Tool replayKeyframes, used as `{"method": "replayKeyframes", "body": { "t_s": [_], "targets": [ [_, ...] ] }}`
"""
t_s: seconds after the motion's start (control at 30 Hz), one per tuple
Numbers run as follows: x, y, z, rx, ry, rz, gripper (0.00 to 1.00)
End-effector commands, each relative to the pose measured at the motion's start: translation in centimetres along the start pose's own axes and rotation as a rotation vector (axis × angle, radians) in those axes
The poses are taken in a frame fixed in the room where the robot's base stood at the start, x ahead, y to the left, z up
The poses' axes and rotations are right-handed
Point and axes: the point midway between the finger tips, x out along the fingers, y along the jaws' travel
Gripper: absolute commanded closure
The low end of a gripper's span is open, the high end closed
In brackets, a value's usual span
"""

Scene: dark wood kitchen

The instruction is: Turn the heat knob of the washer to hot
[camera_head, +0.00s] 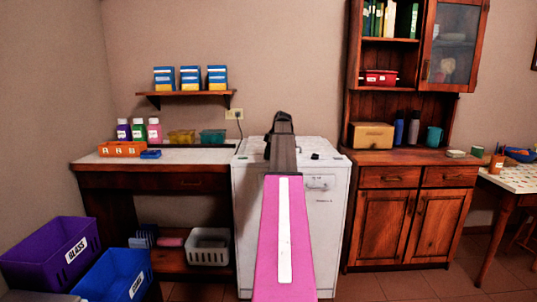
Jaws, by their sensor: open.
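The white washer (328,235) stands in the middle, between a dark wood counter and a dark wood cabinet. My pink and white arm reaches forward in front of it and hides much of its front and top. My dark gripper (282,125) is at the far end of the arm, appearing over the back part of the washer top. It is open, and I see nothing held in it. A small dark item (315,156) shows on the washer top, right of the arm. I cannot make out the heat knob or its setting.
The counter (192,154) at left holds bottles, an orange box (122,149) and small tubs. A shelf (190,94) with boxes hangs above it. Purple (30,262) and blue bins (95,285) stand at lower left.

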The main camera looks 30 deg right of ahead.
Motion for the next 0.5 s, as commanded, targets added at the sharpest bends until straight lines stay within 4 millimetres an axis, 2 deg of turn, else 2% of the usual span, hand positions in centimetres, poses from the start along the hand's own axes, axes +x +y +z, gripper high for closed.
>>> {"method": "replayKeyframes", "body": {
  "t_s": [0.17,0.27,0.3,0.33,0.5],
  "targets": [
    [-0.01,0.01,0.01,0.0,0.0,0.0,0.36],
    [-0.01,0.01,0.01,0.0,0.0,0.0,0.65],
    [-0.01,0.02,0.01,0.0,0.0,0.0,0.78],
    [-0.01,0.02,0.01,0.0,0.0,0.001,0.84],
    [-0.02,0.02,0.02,0.003,0.0,0.002,0.83]
  ]
}}
